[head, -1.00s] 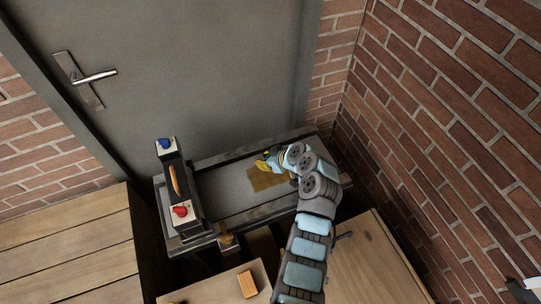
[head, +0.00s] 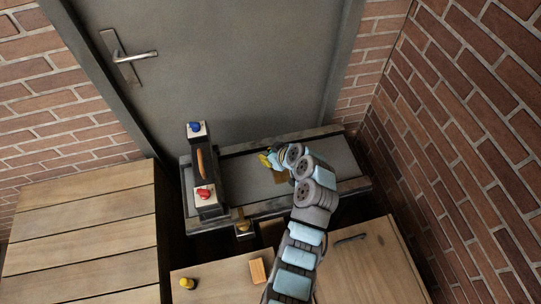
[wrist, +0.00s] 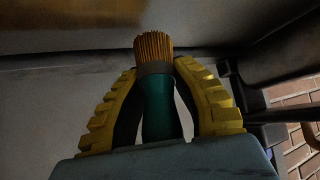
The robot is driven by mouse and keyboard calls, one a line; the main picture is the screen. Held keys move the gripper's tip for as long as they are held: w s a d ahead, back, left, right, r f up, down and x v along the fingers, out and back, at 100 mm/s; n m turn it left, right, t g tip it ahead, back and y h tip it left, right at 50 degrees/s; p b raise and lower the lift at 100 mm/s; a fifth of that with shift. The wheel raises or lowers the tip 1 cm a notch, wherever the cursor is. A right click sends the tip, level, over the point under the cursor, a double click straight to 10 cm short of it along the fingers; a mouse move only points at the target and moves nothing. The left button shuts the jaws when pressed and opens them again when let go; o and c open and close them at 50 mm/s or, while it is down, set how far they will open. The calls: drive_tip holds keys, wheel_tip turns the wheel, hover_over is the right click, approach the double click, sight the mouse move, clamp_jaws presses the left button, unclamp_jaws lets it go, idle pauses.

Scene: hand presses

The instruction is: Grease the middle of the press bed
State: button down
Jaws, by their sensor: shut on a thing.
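The press bed (head: 335,153) is a long grey slab in a dark frame, in front of the door. A brown patch (head: 281,179) lies on it, partly covered by my arm in the head view. The patch also seems to show at the top of the wrist view (wrist: 125,14). My gripper (head: 268,160) is over the bed, left of the patch. In the wrist view its yellow fingers (wrist: 158,95) are shut on a brush (wrist: 155,85) with a green handle and orange bristles. I cannot tell whether the bristles touch the bed.
A dark upright frame with a blue knob (head: 195,127), a red knob (head: 205,194) and an orange bar (head: 200,164) stands across the bed's left end. A wooden block (head: 257,271) and a yellow knob (head: 187,283) are on the front cabinet. Brick wall (head: 465,150) stands right.

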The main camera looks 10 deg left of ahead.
drive_tip(key=shift+r+p, duration=0.8)
drive_tip(key=shift+r, duration=2.1)
drive_tip(key=shift+d, duration=0.15)
